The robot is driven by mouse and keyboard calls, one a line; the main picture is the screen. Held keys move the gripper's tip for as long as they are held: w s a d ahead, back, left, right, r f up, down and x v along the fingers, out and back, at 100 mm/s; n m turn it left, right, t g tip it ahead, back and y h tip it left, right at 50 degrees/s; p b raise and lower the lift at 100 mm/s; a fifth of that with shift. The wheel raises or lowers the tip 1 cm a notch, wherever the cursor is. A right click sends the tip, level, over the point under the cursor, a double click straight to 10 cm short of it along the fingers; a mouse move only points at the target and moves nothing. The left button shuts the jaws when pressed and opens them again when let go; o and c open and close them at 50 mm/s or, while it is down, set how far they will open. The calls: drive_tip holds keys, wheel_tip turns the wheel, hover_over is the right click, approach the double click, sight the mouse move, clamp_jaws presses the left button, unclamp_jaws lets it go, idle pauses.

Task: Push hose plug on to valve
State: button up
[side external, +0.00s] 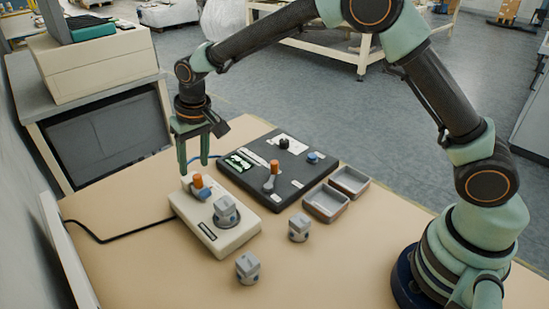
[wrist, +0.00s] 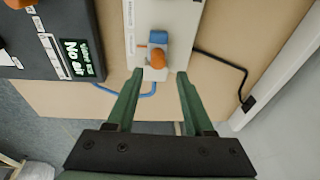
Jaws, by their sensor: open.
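A white box (side external: 228,235) on the table carries a small fitting with an orange top (side external: 197,181) and a blue body (side external: 204,193). In the wrist view the orange top (wrist: 157,58) and blue body (wrist: 157,38) lie just beyond the fingertips. A thin blue hose (wrist: 142,95) runs between the white box and the dark panel. I cannot tell which part is the hose plug and which the valve. My gripper (side external: 194,166) points down, open and empty, near the box's far end. Its fingers (wrist: 160,74) show apart, with nothing between them.
The dark panel (side external: 250,185) has an orange-topped lever (side external: 271,172). A grey block (side external: 225,211) sits on the white box; two more (side external: 299,228) (side external: 248,268) stand on the table. Two grey trays (side external: 325,203) (side external: 350,182) lie right. A black cable (side external: 120,238) runs left.

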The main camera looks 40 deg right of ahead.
sight(197, 176)
drive_tip(key=shift+f, duration=0.25)
drive_tip(key=shift+f, duration=0.1)
drive_tip(key=shift+w+f, duration=0.15)
drive_tip(key=shift+f, duration=2.1)
drive_tip(key=c, duration=0.7)
drive_tip(key=shift+s+a, duration=0.2)
drive_tip(key=shift+s, duration=2.15)
drive_tip(key=shift+r, duration=0.1)
